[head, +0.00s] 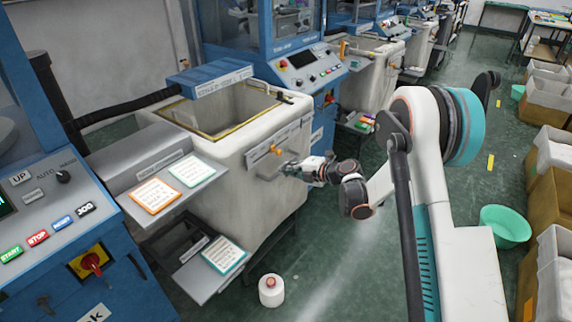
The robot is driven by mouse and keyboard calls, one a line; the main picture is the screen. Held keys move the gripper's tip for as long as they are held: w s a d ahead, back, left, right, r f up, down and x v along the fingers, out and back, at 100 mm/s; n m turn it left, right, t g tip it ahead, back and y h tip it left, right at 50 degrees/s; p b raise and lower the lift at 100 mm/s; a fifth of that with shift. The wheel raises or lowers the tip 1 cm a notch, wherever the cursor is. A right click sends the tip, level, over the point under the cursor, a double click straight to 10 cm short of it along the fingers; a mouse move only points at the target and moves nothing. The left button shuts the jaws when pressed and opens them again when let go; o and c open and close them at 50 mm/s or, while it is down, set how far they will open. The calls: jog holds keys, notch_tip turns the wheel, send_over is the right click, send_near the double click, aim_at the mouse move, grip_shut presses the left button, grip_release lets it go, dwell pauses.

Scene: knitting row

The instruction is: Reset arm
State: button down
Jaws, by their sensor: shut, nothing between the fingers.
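My gripper (291,168) is at the right side of the open-topped white bin (236,158), close to the handle on that side. It looks small and dark at this distance, and its fingers are shut with nothing between them. I cannot tell whether the fingertips touch the handle. My arm (420,130) reaches from the right foreground toward the left, with the wrist bent low over the aisle.
Blue knitting machines line the left, with a control panel (50,212) nearest. Cards lie on a grey shelf (150,205). A white cone (271,291) stands on the floor. A green basin (505,226) and several boxes line the right. The green aisle floor between is mostly clear.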

jog(key=d+r+m+t+h, duration=0.1)
jog(key=d+r+m+t, duration=0.25)
jog(key=r, duration=0.85)
jog(key=d+r+m+t+h, duration=0.15)
jog(key=r+m+t, duration=0.25)
jog(key=r, duration=0.8)
jog(key=s+d+r+m+t+h, duration=0.2)
jog(key=s+d+r+m+h, duration=0.55)
jog(key=d+r+m, duration=0.3)
jog(key=s+d+f+m+g+h, duration=0.2)
jog(key=s+d+m, duration=0.2)
jog(key=s, duration=0.4)
jog(key=s+d+f+m+g+h, duration=0.2)
jog(key=s+d+m+g, duration=0.1)
jog(key=s, duration=0.5)
jog(key=s+a+f+m+g+y, duration=0.1)
jog(key=s+f+g, duration=0.1)
jog(key=s+f, duration=0.2)
jog(key=s+a+f+m+g+y, duration=0.1)
jog(key=s+f, duration=0.3)
jog(key=s, duration=0.5)
jog(key=s+a+f+m+g+y, duration=0.1)
jog(key=s+a+f+g, duration=0.2)
jog(key=s, duration=0.4)
jog(key=shift+s+f, duration=0.25)
jog(key=shift+f, duration=0.2)
